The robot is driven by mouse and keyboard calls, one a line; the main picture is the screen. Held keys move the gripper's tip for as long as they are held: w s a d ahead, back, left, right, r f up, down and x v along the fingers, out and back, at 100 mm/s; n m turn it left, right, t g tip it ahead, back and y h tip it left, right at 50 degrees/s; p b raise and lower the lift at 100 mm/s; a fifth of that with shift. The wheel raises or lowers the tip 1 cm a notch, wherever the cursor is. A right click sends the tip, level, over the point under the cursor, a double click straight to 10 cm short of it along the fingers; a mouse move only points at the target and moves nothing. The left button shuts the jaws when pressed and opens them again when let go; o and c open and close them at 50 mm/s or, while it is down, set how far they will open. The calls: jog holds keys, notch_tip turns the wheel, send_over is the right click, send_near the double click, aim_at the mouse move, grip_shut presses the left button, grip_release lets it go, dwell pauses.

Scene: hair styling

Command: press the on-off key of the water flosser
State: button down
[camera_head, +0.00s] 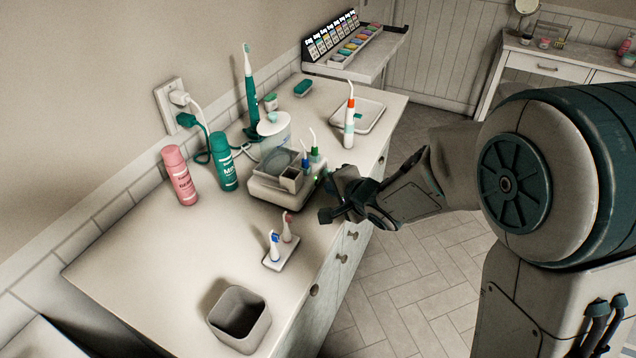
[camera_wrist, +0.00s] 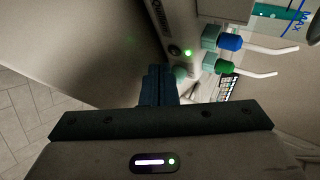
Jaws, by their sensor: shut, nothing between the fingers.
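The water flosser (camera_head: 262,190) is a white base unit with a clear tank, standing near the counter's right edge. Blue and green nozzle tips stand at its side. In the wrist view its front face (camera_wrist: 172,22) shows a dark round spot (camera_wrist: 173,50) and a lit green dot (camera_wrist: 187,53). A teal rounded part (camera_wrist: 180,73) lies just beyond my fingertips. My gripper (camera_head: 332,187) is shut and empty, close in front of the flosser's right side. Its fingers (camera_wrist: 158,80) point at the lower end of that face. Contact cannot be told.
A pink bottle (camera_head: 180,176) and a teal bottle (camera_head: 223,162) stand to the left. A small holder (camera_head: 281,256) with brush heads and a grey cup (camera_head: 239,318) stand nearer. A tray (camera_head: 371,119) lies behind. Open floor lies to the right.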

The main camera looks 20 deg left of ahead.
jog(key=shift+a, duration=0.1)
dwell(0.4)
jog(key=shift+a, duration=0.35)
jog(key=shift+a, duration=0.2)
dwell(0.4)
jog(key=shift+d, duration=0.1)
jog(key=shift+d+p, duration=0.55)
jog(key=shift+d, duration=0.1)
jog(key=d+p, duration=0.1)
jog(key=d, duration=0.1)
jog(key=d+p, duration=0.1)
jog(key=d, duration=0.1)
jog(key=shift+s+r, duration=0.15)
jog(key=shift+s+d+p, duration=0.1)
jog(key=shift+d+p, duration=0.4)
jog(key=shift+d, duration=0.4)
